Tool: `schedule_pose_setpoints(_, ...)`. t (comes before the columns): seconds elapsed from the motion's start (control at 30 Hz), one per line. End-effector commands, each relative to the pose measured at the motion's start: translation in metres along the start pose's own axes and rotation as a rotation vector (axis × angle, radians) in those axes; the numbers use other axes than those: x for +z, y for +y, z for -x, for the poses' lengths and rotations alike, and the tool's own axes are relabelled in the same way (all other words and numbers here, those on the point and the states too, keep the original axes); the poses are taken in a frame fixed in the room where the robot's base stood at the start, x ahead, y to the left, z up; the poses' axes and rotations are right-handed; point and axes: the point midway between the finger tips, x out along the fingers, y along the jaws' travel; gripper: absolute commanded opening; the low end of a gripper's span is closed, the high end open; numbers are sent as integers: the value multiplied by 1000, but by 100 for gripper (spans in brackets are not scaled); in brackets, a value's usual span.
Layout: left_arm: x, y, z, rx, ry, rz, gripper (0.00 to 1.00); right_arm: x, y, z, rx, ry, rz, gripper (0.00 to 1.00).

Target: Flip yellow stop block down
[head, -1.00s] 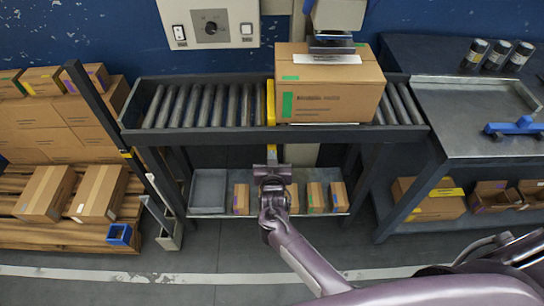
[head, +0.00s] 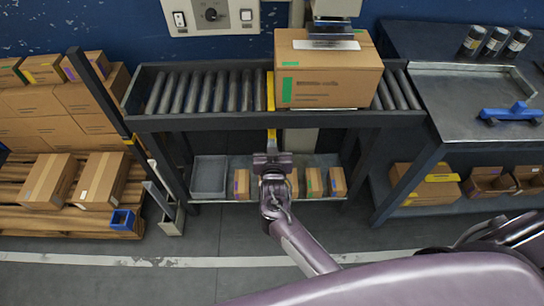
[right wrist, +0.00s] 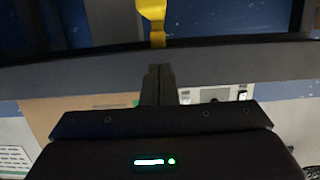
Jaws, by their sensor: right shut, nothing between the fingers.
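The yellow stop block (head: 270,90) stands upright as a narrow strip across the roller conveyor (head: 190,122), against the left side of a large carton (head: 328,78). A yellow and grey piece hangs below the front rail in line with it. My right gripper (head: 272,155) is shut and empty, in front of and below that rail, lined up with the block. In the right wrist view its closed fingertips (right wrist: 159,68) point at the dark rail, with the yellow piece (right wrist: 154,20) beyond. Whether they touch anything cannot be told. My left gripper is not in view.
A control panel (head: 211,16) is on the wall behind. A label head (head: 333,30) hangs over the carton. A lower shelf holds a grey tray (head: 209,176) and small boxes. A pallet of cartons (head: 60,218) stands left, a metal bench (head: 450,120) right.

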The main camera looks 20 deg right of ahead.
Motion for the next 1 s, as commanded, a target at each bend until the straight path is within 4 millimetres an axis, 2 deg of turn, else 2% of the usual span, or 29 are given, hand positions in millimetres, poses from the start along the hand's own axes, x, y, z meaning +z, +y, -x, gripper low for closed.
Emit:
schedule_pose_setpoints(0.03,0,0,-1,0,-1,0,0,2,0,13,0,1,-1,0)
schedule_pose_setpoints(0.2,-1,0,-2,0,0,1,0,0,0,46,1,3,-1,0)
schedule_pose_setpoints(0.4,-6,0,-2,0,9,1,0,0,0,67,1,4,-1,0)
schedule_pose_setpoints(1.0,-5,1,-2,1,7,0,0,-1,0,71,1,6,-1,0)
